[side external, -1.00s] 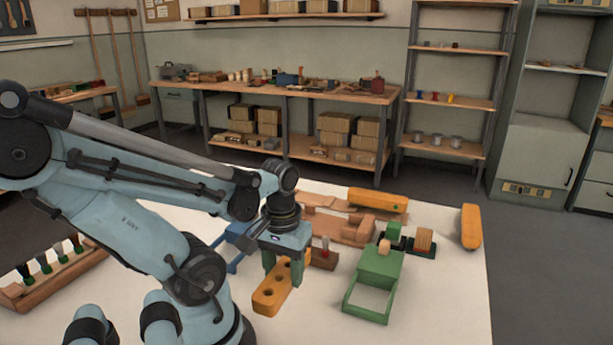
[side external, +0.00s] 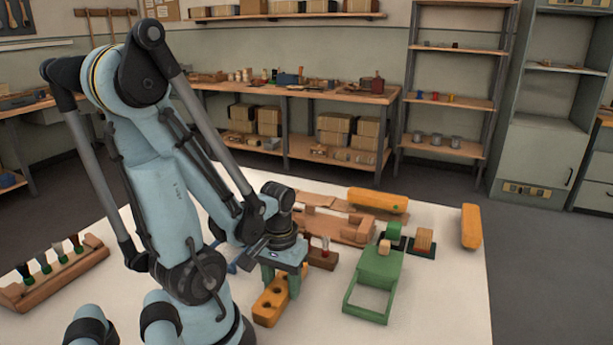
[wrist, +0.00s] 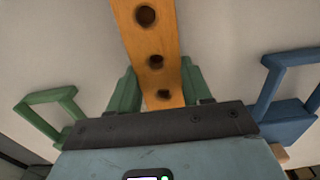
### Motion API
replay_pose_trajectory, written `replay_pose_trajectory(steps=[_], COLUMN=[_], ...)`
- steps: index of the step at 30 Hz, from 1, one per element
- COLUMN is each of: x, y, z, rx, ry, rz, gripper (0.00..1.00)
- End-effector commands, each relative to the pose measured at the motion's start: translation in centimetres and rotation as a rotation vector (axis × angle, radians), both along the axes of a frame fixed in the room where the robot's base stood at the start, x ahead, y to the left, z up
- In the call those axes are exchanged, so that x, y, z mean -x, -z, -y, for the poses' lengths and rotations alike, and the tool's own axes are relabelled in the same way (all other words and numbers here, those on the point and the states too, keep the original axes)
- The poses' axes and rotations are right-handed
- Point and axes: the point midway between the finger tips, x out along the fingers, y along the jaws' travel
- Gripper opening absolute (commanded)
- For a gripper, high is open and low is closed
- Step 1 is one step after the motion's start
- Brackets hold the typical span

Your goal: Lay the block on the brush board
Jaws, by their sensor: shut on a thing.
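My gripper (side external: 281,284) is shut on a long orange block (side external: 267,305) with a row of round holes. In the wrist view, the block (wrist: 138,35) runs upward from between the green fingers of my gripper (wrist: 155,90), its holes facing the camera. Whether it touches the white table or hangs just above it is unclear. I cannot tell for sure which thing is the brush board. A flat light-wood board (side external: 350,228) with raised wooden pieces lies beyond my gripper.
A green open frame (side external: 373,285) stands right of my gripper; a blue one (wrist: 290,115) shows in the wrist view. Two orange bars (side external: 378,200) (side external: 471,227) lie at the back and right. A brush rack (side external: 55,280) stands at left. The front right table is clear.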

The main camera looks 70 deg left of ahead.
Motion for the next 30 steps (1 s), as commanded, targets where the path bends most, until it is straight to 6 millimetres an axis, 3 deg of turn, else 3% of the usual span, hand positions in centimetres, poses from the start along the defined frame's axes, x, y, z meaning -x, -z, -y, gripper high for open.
replay_pose_trajectory(steps=[13,14,18,30], x=[-0.02,-0.02,0.01,0.01], y=[0.43,0.46,0.43,0.28], z=[-0.01,-0.01,0.01,0.01], rx=[0.0,0.0,0.0,0.0], ry=[0.0,0.0,0.0,0.0], rz=[0.0,0.0,0.0,0.0], gripper=[0.14,0.5,0.72,0.74])
